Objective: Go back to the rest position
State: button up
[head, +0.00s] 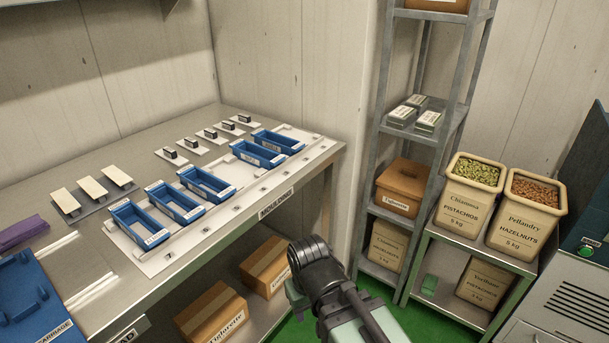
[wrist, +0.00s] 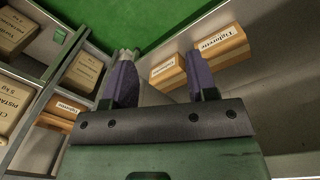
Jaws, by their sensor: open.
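My gripper (wrist: 162,82) shows in the wrist view with its two purple-padded fingers spread apart. It is open, and nothing is between the fingers. Beyond them are the green floor (wrist: 165,20) and the cardboard boxes on the bench's lower shelf. In the head view my arm rises at the bottom centre, in front of the bench (head: 120,290) and left of the rack. The gripper itself is hidden from the head view.
Several blue moulds (head: 138,227) stand along the bench's front strip. A cardboard box (head: 212,312) lies on the shelf below. A metal rack (head: 416,130) and bins of pistachios (head: 467,200) and hazelnuts (head: 520,222) stand at right. Green floor is free between bench and rack.

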jog(key=w+d+m, duration=0.2)
jog(key=d+m, duration=0.1)
jog(key=d, duration=0.5)
jog(key=w+d+m, duration=0.2)
jog(key=d, duration=0.7)
notch_tip(320, 180, up, 13)
jog(key=p, duration=1.3)
jog(key=s+a+f+n+t+b, duration=0.1)
jog(key=s+a+f+n+b, duration=0.3)
jog(key=a, duration=0.8)
jog(key=s+a+f+n+t+h+b, duration=0.1)
jog(key=s+a+n+t+b, duration=0.3)
jog(key=a, duration=0.8)
jog(key=s+a+f+n+g+b, duration=0.1)
jog(key=s+a+f+n, duration=0.15)
jog(key=s+a, duration=0.65)
jog(key=s+a+r+m+t+y+b, duration=0.1)
jog(key=s+a+r+t+y+b, duration=0.25)
jog(key=s+a, duration=0.7)
jog(key=s+a+r+t+y+b, duration=0.1)
jog(key=s+a+r+t+y, duration=0.25)
jog(key=s+a+t, duration=0.45)
jog(key=a+r+m+y, duration=0.1)
jog(key=a+r+m, duration=0.3)
jog(key=r+m, duration=0.1)
jog(key=shift+t, duration=0.45)
jog(key=x, duration=1)
jog(key=shift+w+a, duration=0.15)
jog(key=shift+w, duration=0.15)
